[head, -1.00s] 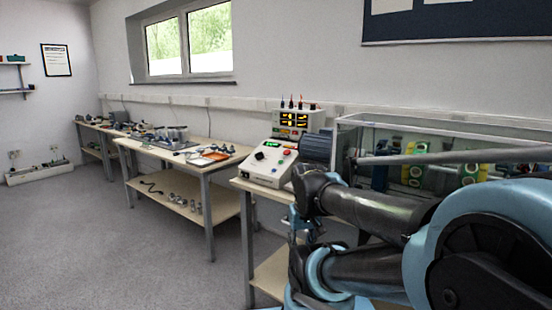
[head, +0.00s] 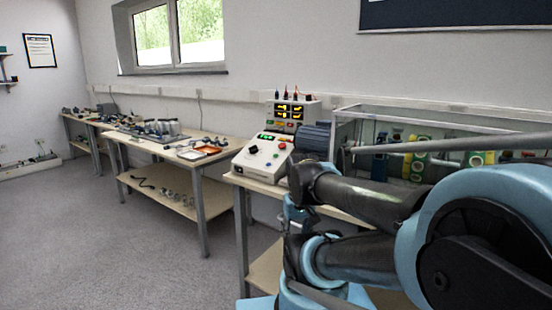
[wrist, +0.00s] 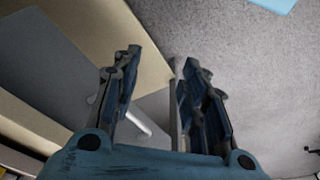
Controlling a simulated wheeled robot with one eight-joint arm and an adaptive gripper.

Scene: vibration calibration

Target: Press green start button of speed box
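The speed box (head: 262,157) is a white box with a sloped front panel. It stands on the right-hand bench in the head view. Its panel carries a lit green display, a black knob, a red button (head: 282,145) and small coloured buttons. The green start button is too small to make out surely. My gripper (wrist: 162,80) shows in the wrist view with its two fingers apart and nothing between them. It points down past a bench edge toward the grey floor. The speed box is not seen in the wrist view.
A display unit (head: 294,113) with lit yellow digits stands behind the box. A dark motor-like cylinder (head: 312,138) and a glass case (head: 400,115) are to the right. My arm covers part of the bench. Grey floor (head: 110,240) is clear at left.

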